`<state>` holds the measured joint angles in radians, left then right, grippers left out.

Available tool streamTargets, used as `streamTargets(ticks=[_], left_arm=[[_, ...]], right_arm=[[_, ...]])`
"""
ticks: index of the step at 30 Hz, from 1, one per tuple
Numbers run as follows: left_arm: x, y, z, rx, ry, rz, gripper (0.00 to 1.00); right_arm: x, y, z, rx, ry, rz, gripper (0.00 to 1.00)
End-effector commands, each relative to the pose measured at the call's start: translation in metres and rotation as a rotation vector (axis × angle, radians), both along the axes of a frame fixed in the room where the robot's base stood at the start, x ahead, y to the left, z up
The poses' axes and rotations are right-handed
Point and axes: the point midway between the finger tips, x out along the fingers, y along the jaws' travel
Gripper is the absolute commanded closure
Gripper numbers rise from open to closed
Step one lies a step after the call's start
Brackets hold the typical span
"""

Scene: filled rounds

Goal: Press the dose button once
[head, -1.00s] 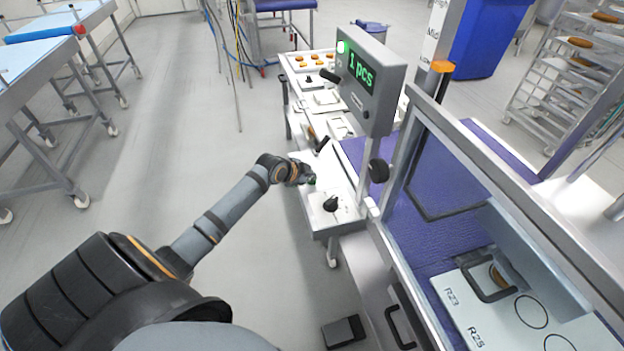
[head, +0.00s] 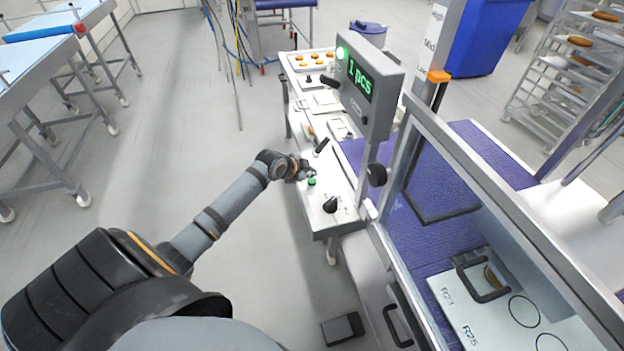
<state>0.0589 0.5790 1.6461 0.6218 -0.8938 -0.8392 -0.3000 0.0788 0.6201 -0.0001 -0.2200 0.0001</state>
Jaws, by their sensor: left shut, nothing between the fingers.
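The green dose button (head: 311,182) sits on the white control panel (head: 322,220), beside a black knob (head: 331,204). My left gripper (head: 306,174) is shut and empty. Its tip is just behind the button in the head view, very close to it; I cannot tell the exact gap. The button's green face shows. The grey display box (head: 381,98) above the panel reads "1 pcs" in green, with a lit green lamp at its left edge. My right gripper is not in view.
A glazed guard (head: 505,195) and purple conveyor belt (head: 425,238) stand to the right of the panel. A white plate (head: 450,318) marked R23 and R25 lies on the belt. A black pedal (head: 343,328) is on the floor.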

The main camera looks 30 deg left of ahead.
Motion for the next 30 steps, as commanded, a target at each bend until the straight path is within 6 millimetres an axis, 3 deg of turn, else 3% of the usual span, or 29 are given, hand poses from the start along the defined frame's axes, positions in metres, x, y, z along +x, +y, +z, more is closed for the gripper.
streamTargets(ticks=[12, 30], left_arm=[[0.0, 0.0, 0.046, 0.001, 0.0, -0.001, 1.0], [0.0, 0.0, 0.045, 0.0, 0.0, 0.0, 1.0]], right_arm=[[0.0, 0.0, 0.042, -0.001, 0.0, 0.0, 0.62], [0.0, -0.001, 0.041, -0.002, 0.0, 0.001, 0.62]])
